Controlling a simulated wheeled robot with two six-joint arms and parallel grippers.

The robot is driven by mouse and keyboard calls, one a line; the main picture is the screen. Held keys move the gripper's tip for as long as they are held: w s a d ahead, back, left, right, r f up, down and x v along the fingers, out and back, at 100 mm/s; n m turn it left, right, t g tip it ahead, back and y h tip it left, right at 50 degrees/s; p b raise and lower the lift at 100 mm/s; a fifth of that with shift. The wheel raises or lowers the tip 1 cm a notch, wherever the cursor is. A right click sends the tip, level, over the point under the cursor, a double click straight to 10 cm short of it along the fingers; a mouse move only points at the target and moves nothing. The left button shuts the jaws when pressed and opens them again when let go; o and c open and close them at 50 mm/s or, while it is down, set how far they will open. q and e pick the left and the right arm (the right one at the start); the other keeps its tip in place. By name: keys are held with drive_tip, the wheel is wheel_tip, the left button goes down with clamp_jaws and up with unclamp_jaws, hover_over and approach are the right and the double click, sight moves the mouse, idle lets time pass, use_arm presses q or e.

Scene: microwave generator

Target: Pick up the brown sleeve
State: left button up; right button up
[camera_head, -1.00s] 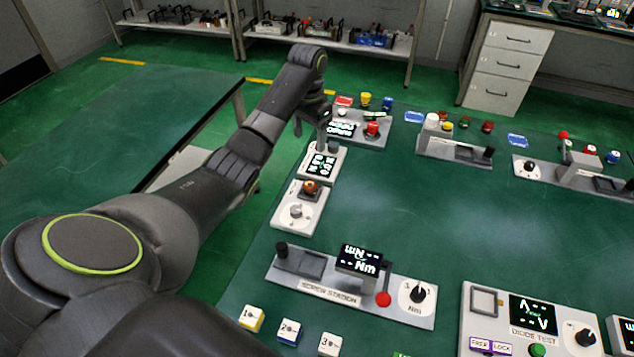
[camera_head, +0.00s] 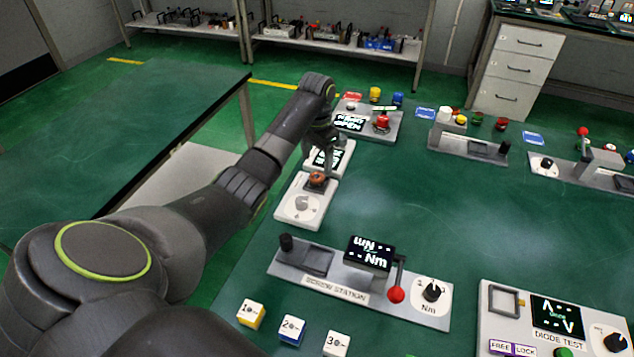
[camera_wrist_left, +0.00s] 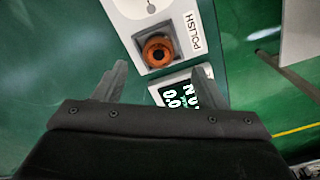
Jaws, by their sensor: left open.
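The brown sleeve (camera_head: 317,180) is a small orange-brown ring seated in the dark socket of the white station marked POLISH. In the left wrist view the sleeve (camera_wrist_left: 158,50) shows from above, with a dark centre. My left gripper (camera_head: 329,165) is open above the station, close to the sleeve and partly in front of the display behind it. In the left wrist view its two fingers (camera_wrist_left: 160,75) are spread and empty, with the sleeve ahead between their lines. My right gripper is not in view.
The polish station's dial (camera_head: 303,204) is in front of the sleeve, and a small lit display (camera_head: 328,157) is behind it. A screw station (camera_head: 345,290) with a red-knobbed lever stands nearer. The green tabletop (camera_head: 430,210) to the right is clear.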

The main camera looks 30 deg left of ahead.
sight(317, 176)
use_arm(q)
drive_tip(key=shift+s+d+f+p, duration=0.1)
drive_tip(key=shift+f+p, duration=0.35)
drive_tip(key=shift+f, duration=2.4)
drive_tip(key=shift+r, duration=0.1)
drive_tip(key=c, duration=1.1)
